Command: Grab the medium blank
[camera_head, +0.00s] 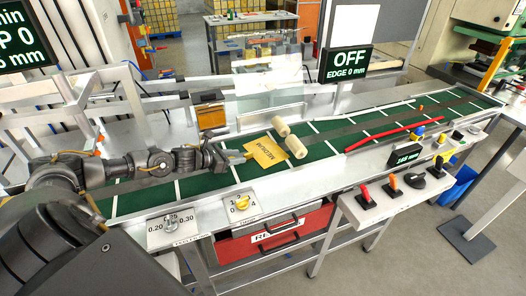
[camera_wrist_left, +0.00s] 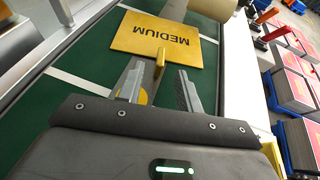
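The medium blank (camera_head: 267,152) is a flat yellow plate marked MEDIUM, lying on the green conveyor belt just in front of two cream rollers. In the left wrist view the blank (camera_wrist_left: 150,42) lies ahead of the fingers, with a small yellow tab (camera_wrist_left: 159,63) on its near edge. My left gripper (camera_head: 236,156) is at the blank's left side, low over the belt. In the left wrist view its fingers (camera_wrist_left: 159,82) are open, one on each side of the tab's near end. I cannot tell whether they touch it. My right gripper is out of view.
The cream rollers (camera_head: 290,141) stand just beyond the blank. A clear panel (camera_head: 268,85) rises behind the belt. A red rod (camera_head: 396,137) lies further right along the belt. Dial plates (camera_head: 240,203) and a red drawer (camera_head: 275,238) are on the near side.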

